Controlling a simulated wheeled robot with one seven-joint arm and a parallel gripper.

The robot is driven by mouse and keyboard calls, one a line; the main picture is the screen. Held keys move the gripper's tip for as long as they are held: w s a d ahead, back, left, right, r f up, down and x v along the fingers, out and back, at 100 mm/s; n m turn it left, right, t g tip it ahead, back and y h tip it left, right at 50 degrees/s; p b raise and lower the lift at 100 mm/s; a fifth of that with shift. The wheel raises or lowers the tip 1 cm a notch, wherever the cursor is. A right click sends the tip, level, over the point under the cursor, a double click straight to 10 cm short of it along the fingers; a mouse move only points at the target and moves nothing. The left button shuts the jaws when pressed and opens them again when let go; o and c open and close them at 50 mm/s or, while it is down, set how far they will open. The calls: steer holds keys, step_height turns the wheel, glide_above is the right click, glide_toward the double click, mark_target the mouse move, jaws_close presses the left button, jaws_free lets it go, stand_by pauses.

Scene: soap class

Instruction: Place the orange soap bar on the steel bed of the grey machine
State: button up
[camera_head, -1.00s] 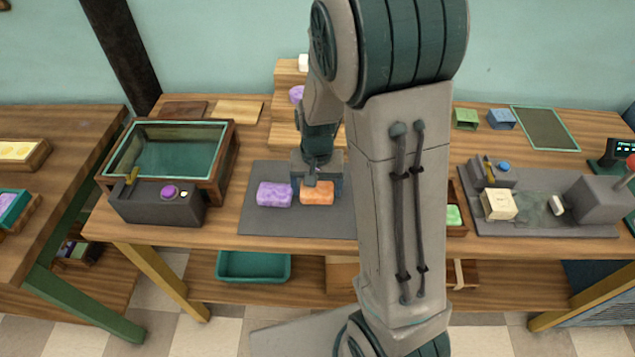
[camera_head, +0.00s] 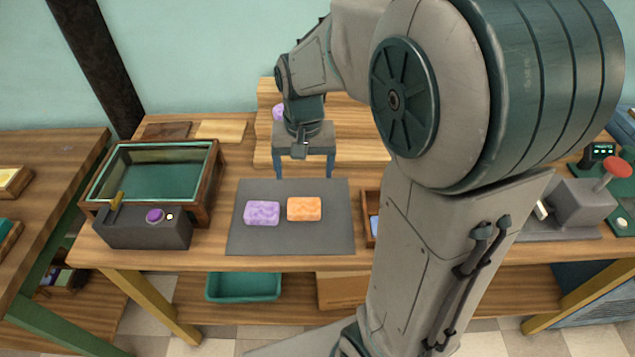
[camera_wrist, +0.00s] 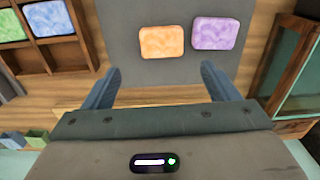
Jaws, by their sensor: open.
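The orange soap bar (camera_head: 304,209) lies flat on a dark grey mat (camera_head: 290,242), just right of a purple soap bar (camera_head: 262,213). In the wrist view the orange bar (camera_wrist: 162,42) lies beyond my fingertips, beside the purple bar (camera_wrist: 214,33). My gripper (camera_head: 304,172) is open and empty, raised behind and above the two bars. Its blue fingers are spread wide in the wrist view (camera_wrist: 160,74). The grey machine (camera_head: 583,205) with a red knob stands at the right. Most of its bed is hidden behind my arm.
A glass-lined wooden tank (camera_head: 210,196) with a dark control box (camera_head: 143,228) in front stands at the left. A wooden stepped shelf (camera_head: 345,150) is behind my gripper. A compartment box with green and blue bars (camera_wrist: 48,18) shows in the wrist view.

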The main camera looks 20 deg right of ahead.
steer(key=s+r+n+t, duration=0.2)
steer(key=s+r, duration=0.1)
steer(key=s, duration=0.9)
steer(key=shift+d+r+n, duration=0.25)
steer(key=shift+d+n, duration=0.15)
steer(key=shift+s+t, duration=0.3)
steer(key=shift+s, duration=0.3)
steer(key=shift+c, duration=0.7)
steer(key=w+a+f+n+g+h+b, duration=0.1)
steer(key=w+a+f+n+g+h, duration=0.15)
steer(key=w+n, duration=0.5)
steer(key=w+a+f+n+g+h, duration=0.2)
steer(key=w+a+f+n, duration=0.15)
steer(key=w+n, duration=0.45)
glide_above(304, 207)
steer(key=a, duration=0.3)
steer(key=shift+m, duration=0.35)
steer(key=f, duration=0.4)
steer(key=w+f, duration=0.1)
steer(key=f, duration=0.1)
steer(key=shift+f, duration=0.1)
steer(key=shift+d+x, duration=0.15)
steer(key=shift+x, duration=1.2)
steer(key=shift+d+x, duration=0.1)
steer(key=shift+x, duration=1.3)
steer(key=shift+s, duration=0.1)
steer(key=shift+c, duration=0.2)
steer(key=c, duration=1.1)
